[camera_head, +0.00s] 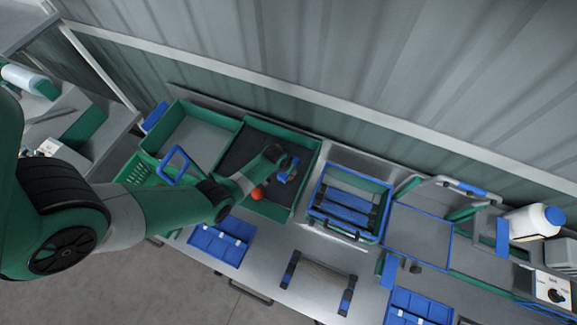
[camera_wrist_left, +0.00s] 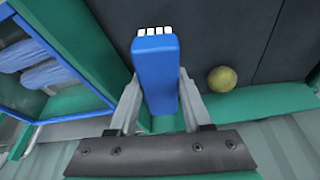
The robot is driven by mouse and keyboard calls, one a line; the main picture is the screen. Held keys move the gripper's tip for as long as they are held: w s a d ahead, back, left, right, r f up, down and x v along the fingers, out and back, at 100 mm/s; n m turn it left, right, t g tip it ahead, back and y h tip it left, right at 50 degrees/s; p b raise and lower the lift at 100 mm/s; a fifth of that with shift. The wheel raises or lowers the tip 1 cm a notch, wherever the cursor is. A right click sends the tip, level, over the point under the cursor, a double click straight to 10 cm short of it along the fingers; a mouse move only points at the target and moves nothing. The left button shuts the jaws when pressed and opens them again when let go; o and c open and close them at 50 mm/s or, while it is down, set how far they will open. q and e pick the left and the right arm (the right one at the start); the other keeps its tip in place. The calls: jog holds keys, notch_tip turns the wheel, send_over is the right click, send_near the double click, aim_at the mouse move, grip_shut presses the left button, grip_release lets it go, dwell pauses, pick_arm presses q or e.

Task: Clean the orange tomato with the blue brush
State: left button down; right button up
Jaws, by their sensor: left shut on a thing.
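The blue brush (camera_wrist_left: 157,75), with white bristle tips, is held between the two fingers of my left gripper (camera_wrist_left: 156,98). In the head view, the brush (camera_head: 290,172) and the left gripper (camera_head: 283,169) are over the dark-floored green crate (camera_head: 314,160). An orange-red tomato (camera_head: 257,194) shows near the crate's front side, left of and in front of the gripper. In the left wrist view, a yellowish round tomato (camera_wrist_left: 222,79) lies apart from the brush near the crate wall; I cannot match it to the orange-red one. My right gripper is out of view.
A green bin with blue items (camera_head: 345,207) stands right of the crate. A grey-floored green tray (camera_head: 200,143) stands left of it. Blue boxes (camera_head: 221,244) and a rack with blue-and-black ends (camera_head: 320,278) lie along the table front. A corrugated wall (camera_head: 300,60) stands behind.

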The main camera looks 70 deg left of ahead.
pick_arm(q)
jog(key=shift+f, duration=0.3)
jog(key=shift+w, duration=0.1)
jog(key=shift+w+a+f+b, duration=0.1)
jog(key=shift+w+a+b, duration=0.55)
jog(key=shift+w+b, duration=0.25)
jog(key=shift+s, duration=0.15)
